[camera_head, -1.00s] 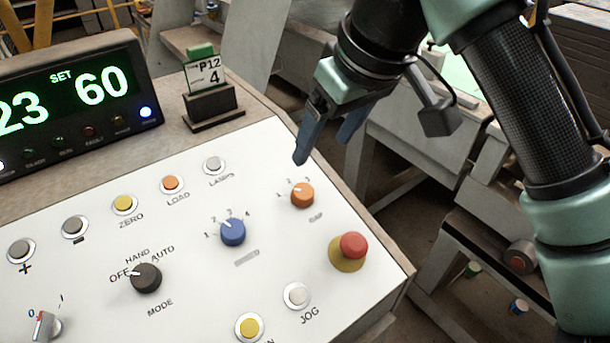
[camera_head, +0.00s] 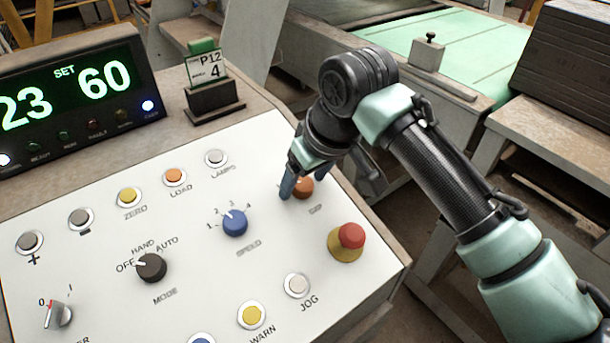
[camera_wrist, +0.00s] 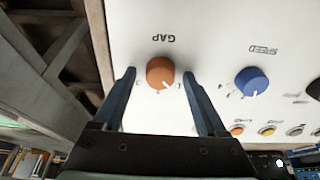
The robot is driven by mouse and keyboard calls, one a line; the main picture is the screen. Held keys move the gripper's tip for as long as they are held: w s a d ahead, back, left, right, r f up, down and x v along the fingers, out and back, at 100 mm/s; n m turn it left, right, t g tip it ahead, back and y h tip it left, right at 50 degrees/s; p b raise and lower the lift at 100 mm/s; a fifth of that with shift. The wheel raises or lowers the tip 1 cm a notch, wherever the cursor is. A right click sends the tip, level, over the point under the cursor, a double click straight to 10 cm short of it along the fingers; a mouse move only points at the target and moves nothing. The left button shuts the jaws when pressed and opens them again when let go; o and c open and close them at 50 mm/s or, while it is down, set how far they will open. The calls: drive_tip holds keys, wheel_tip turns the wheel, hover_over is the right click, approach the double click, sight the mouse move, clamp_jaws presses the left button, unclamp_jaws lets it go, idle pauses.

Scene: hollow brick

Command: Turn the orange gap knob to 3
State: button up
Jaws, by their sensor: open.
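The orange gap knob (camera_head: 303,188) is at the upper right of the white panel, partly covered by my gripper (camera_head: 304,182) in the head view. In the wrist view the knob (camera_wrist: 160,72) is fully seen, its white pointer mark on the lower side, towards my wrist. My gripper (camera_wrist: 158,75) is open, with one finger on each side of the knob and a gap on both sides. The scale digits are mostly hidden in the head view and too small to read in the wrist view. How far the fingertips are above the panel is unclear.
The blue speed knob (camera_head: 234,223) is left of the gap knob. The red emergency button (camera_head: 350,236) on its yellow base is below right. A card holder (camera_head: 213,103) and the display box (camera_head: 80,95) stand behind the panel (camera_head: 190,260).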

drive_tip(key=shift+c, duration=0.2)
clamp_jaws()
drive_tip(key=shift+r, duration=0.1)
drive_tip(key=m+p, duration=0.4)
drive_tip(key=shift+a+r+m, duration=0.1)
drive_tip(key=shift+r+m, duration=0.05)
drive_tip(key=shift+m, duration=0.25)
drive_tip(key=m+h+p, duration=0.1)
drive_tip(key=m+p, duration=0.5)
drive_tip(key=p, duration=0.1)
drive_tip(key=shift+r, duration=0.1)
drive_tip(key=m+p, duration=0.4)
drive_tip(key=p, duration=0.1)
drive_tip(key=shift+m+h+p, duration=0.3)
drive_tip(key=shift+m, duration=0.1)
drive_tip(key=shift+f+m+p, duration=0.15)
drive_tip(key=shift+m+p, duration=0.7)
drive_tip(key=shift+m, duration=0.3)
drive_tip(key=shift+f+m+p, duration=0.1)
drive_tip(key=shift+m+p, duration=0.75)
drive_tip(key=shift+m, duration=0.3)
